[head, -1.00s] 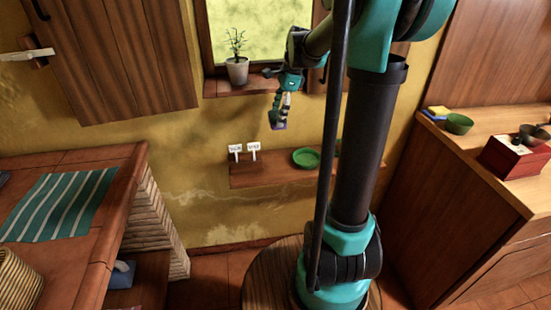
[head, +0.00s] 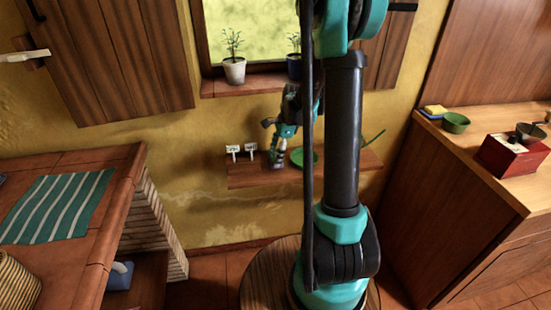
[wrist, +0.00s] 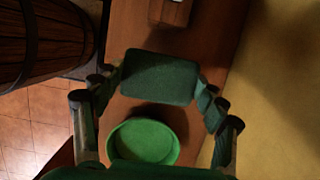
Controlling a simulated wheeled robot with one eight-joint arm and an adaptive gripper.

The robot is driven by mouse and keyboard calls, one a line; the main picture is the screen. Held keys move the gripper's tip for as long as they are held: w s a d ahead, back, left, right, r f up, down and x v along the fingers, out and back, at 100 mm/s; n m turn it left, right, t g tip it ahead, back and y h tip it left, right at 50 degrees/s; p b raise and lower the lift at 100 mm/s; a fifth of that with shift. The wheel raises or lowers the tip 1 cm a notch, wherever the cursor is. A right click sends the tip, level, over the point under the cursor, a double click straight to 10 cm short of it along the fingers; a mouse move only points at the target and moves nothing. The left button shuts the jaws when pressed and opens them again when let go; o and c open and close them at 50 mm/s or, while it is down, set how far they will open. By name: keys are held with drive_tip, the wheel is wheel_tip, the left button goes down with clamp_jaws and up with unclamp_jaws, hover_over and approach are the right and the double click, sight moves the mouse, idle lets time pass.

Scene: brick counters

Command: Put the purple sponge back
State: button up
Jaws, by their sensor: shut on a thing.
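The purple sponge (head: 274,165) is held in my gripper (head: 277,153), low over the left part of the wall shelf (head: 245,176). In the wrist view the sponge (wrist: 160,78) shows a dark green face, and the fingers of my gripper (wrist: 157,92) are shut on its two sides. Its purple side is hidden there. I cannot tell whether it touches the shelf. Two small white signs (head: 233,149) stand on the shelf to the left of my gripper. Their writing is too small to read.
A green bowl (wrist: 143,142) sits on the shelf close beside the sponge. A green pan or dish with a handle (head: 373,139) is partly behind my arm. Potted plants (head: 234,72) stand on the window sill above. A yellow and blue sponge (head: 435,110) lies on the right counter.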

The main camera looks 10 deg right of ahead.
drive_tip(key=shift+f, duration=0.9)
drive_tip(key=shift+f, duration=0.1)
drive_tip(key=o, duration=1)
drive_tip(key=v, duration=1.2)
drive_tip(key=s+f+n+t+h, duration=0.1)
drive_tip(key=s+f+n, duration=0.1)
drive_tip(key=s+n, duration=0.4)
drive_tip(key=s+f+n+t+h, duration=0.1)
drive_tip(key=s+f+n, duration=0.1)
drive_tip(key=s+n, duration=0.4)
drive_tip(key=s+f+n+t+h, duration=0.1)
drive_tip(key=s+f+n+t, duration=0.1)
drive_tip(key=s+n, duration=0.4)
drive_tip(key=shift+s+d+f, duration=0.1)
drive_tip(key=shift+s+f, duration=0.1)
drive_tip(key=shift+s, duration=0.8)
drive_tip(key=shift+s+d+f, duration=0.1)
drive_tip(key=shift+s+f, duration=0.05)
drive_tip(key=shift+s, duration=0.85)
